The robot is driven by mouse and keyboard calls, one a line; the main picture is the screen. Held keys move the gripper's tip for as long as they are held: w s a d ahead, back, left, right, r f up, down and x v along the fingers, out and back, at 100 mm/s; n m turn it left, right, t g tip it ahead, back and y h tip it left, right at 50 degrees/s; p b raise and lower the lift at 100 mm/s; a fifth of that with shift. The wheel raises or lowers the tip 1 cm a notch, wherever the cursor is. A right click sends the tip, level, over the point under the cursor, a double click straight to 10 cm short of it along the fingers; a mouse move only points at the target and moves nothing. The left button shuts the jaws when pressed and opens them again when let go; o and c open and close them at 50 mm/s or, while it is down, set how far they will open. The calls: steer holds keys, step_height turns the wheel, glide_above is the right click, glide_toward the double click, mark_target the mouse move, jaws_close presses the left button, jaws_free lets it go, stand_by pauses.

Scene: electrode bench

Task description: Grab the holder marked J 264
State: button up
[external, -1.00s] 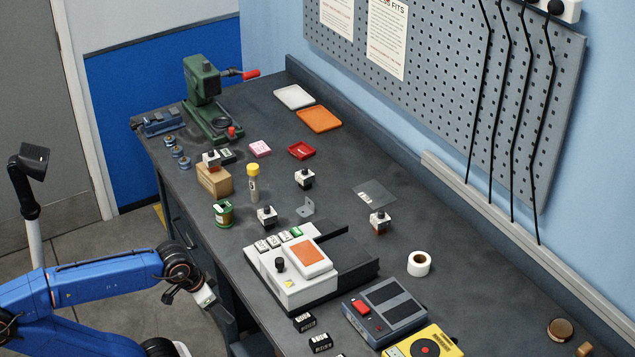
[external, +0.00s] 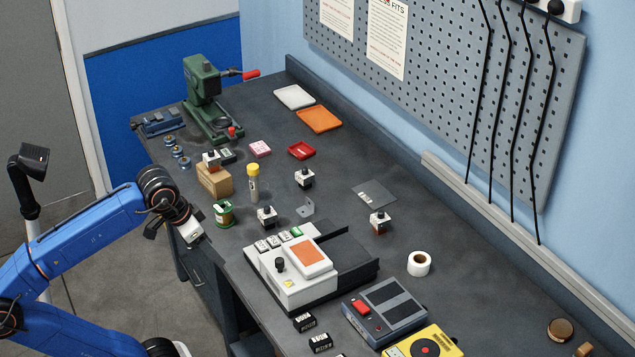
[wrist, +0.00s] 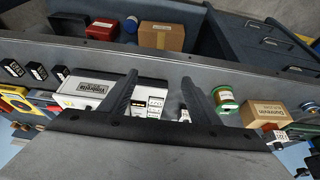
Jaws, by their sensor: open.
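Several small holders with white tops and dark bodies stand on the bench. One holder (external: 267,216) is left of the middle, one (external: 305,178) is behind it, and one (external: 379,222) is to the right. My gripper (external: 194,234) is at the bench's front edge, left of the white device. In the wrist view my gripper (wrist: 160,77) has its two fingers spread, with nothing held between them.
A white device (external: 292,284) with an orange panel stands at the bench's middle front. A green spool (external: 223,214) and yellow-capped tube (external: 253,184) stand near my gripper. Black labelled blocks (external: 304,322) lie at the front. A green press (external: 205,98) is at the far end.

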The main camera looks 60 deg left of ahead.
step_height(320, 180, up, 15)
steer(key=r+m+g, duration=0.1)
steer(key=m+g, duration=0.3)
steer(key=m, duration=1.3)
glide_above(267, 213)
steer(key=shift+a+f+m, duration=0.6)
steer(key=shift+f+m, duration=0.2)
steer(key=shift+f, duration=0.35)
steer(key=shift+g, duration=0.4)
steer(key=f, duration=1)
steer(key=w+f, duration=0.1)
steer(key=f, duration=0.4)
steer(key=shift+f, duration=0.2)
steer(key=shift+s+a+f, duration=0.1)
steer(key=shift+s+f, duration=0.05)
steer(key=shift+f, duration=1.15)
steer(key=shift+s+f, duration=0.1)
steer(key=shift+f, duration=1.2)
